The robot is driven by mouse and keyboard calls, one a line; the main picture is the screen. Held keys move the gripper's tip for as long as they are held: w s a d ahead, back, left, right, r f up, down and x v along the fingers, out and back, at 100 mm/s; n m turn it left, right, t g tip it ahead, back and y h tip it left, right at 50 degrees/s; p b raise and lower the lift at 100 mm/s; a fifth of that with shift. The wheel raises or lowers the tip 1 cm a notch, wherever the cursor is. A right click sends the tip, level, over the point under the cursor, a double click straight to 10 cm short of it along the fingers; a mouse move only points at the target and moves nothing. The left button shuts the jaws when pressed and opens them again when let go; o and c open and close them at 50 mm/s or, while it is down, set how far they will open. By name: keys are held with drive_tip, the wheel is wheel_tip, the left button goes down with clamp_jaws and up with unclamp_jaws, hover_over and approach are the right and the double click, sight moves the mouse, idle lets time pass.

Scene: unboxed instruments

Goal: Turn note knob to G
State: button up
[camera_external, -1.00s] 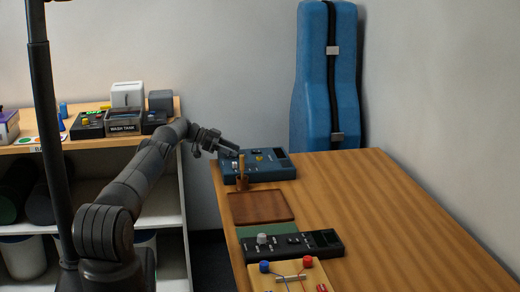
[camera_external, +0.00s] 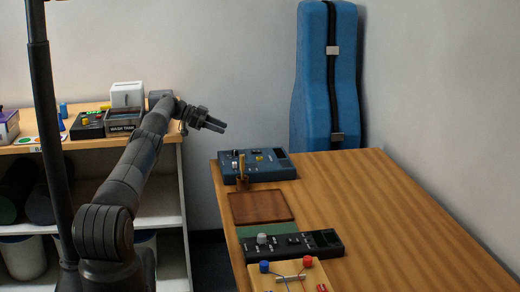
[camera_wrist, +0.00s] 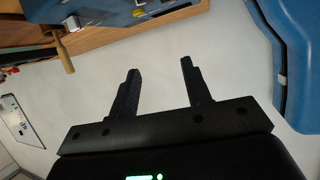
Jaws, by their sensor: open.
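A blue box with knobs (camera_external: 270,171) sits at the table's far left corner, with a small yellow part and a dark panel on top. My gripper (camera_external: 222,126) is open and empty, in the air above and left of the blue box. In the wrist view its two fingers (camera_wrist: 160,68) are apart with nothing between them; the blue box's edge (camera_wrist: 150,10) shows at the top.
A small cup with a wooden-handled tool (camera_external: 242,170) stands at the blue box's front left. A brown tray (camera_external: 262,207), a green mat (camera_external: 262,230) and a wooden board with coloured knobs (camera_external: 290,278) line the left edge. A blue instrument case (camera_external: 318,75) stands behind. The table's right side is clear.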

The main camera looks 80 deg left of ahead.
drive_tip(key=w+a+r+n+t+y, duration=0.2)
drive_tip(key=w+r+n+t+y, duration=0.3)
drive_tip(key=w, duration=0.4)
drive_tip(key=n+g+y, duration=0.7)
drive_tip(key=y, duration=0.3)
hover_over(233, 151)
drive_tip(key=d, duration=0.1)
wheel_tip(233, 151, down, 4)
drive_tip(key=s+d+f+g, duration=0.1)
drive_tip(key=d+f, duration=0.1)
drive_tip(key=s+d+f+n+g, duration=0.1)
drive_tip(key=s+d, duration=0.1)
drive_tip(key=d, duration=0.1)
drive_tip(key=s+d+f+n+g, duration=0.1)
drive_tip(key=s+d+f+g, duration=0.1)
drive_tip(key=d, duration=0.1)
drive_tip(key=shift+s+d+f, duration=0.15)
drive_tip(key=shift+s+f, duration=0.1)
drive_tip(key=shift+f, duration=0.2)
drive_tip(key=x, duration=1)
drive_tip(key=shift+a+f, duration=0.1)
drive_tip(key=shift+a, duration=0.2)
drive_tip(key=shift+c, duration=0.4)
clamp_jaws()
